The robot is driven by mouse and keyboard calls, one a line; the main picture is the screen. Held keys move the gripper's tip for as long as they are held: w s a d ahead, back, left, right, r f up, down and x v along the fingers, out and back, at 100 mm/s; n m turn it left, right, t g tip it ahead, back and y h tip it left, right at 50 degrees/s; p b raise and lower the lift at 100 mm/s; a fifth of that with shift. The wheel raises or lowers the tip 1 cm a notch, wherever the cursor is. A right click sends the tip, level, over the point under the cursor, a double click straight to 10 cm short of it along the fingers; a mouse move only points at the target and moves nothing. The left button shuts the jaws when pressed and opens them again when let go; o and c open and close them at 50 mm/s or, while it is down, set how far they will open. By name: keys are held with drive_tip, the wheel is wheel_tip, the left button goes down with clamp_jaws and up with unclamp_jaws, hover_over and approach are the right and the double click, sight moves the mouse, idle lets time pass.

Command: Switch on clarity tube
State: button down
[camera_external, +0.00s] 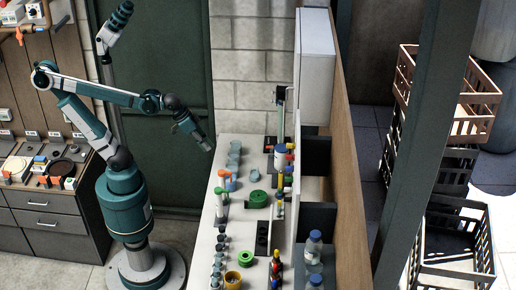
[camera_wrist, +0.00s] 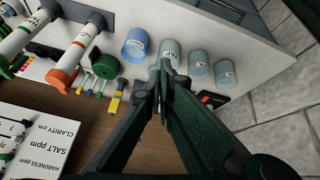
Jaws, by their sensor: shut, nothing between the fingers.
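A slim, upright, greenish tube (camera_external: 280,124) with a dark head stands at the far end of the white bench; it may be the clarity tube, but no label on it is legible. A black base with red (camera_external: 270,145) is beside its foot. My gripper (camera_external: 207,147) is shut and empty, above the bench's left edge, left of and apart from that tube. In the wrist view my gripper's fingertips (camera_wrist: 163,72) meet in front of blue-grey cups (camera_wrist: 198,63). A black and red piece (camera_wrist: 213,99) lies right of the fingers. The tube's switch cannot be made out.
The white bench (camera_external: 232,262) holds several cups, bottles and green rings (camera_external: 257,198). A wooden partition (camera_external: 347,130) bounds the right side. Air above the bench's near half is clear.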

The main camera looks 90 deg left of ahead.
drive_tip(key=w+a+r+n+g+p, duration=0.2)
drive_tip(key=w+a+r+n+p, duration=0.3)
drive_tip(key=w+a, duration=0.45)
drive_tip(key=w+a+r+n+g+p, duration=0.1)
drive_tip(key=w+a+r+n+p, duration=0.4)
drive_tip(key=w+a, duration=0.45)
drive_tip(key=w+a+f+n+g+p, duration=0.1)
drive_tip(key=w+a+f+n+p, duration=0.2)
drive_tip(key=w+a, duration=0.5)
drive_tip(key=n+p, duration=0.1)
drive_tip(key=p, duration=0.1)
drive_tip(key=shift+n+p, duration=0.3)
drive_tip(key=shift+w+f, duration=0.1)
drive_tip(key=w+f, duration=0.1)
drive_tip(key=f, duration=0.7)
drive_tip(key=w+f, duration=0.1)
drive_tip(key=f, duration=0.6)
drive_tip(key=w+f+p, duration=0.1)
drive_tip(key=f, duration=0.7)
drive_tip(key=shift+w+f, duration=0.15)
drive_tip(key=shift+f, duration=0.2)
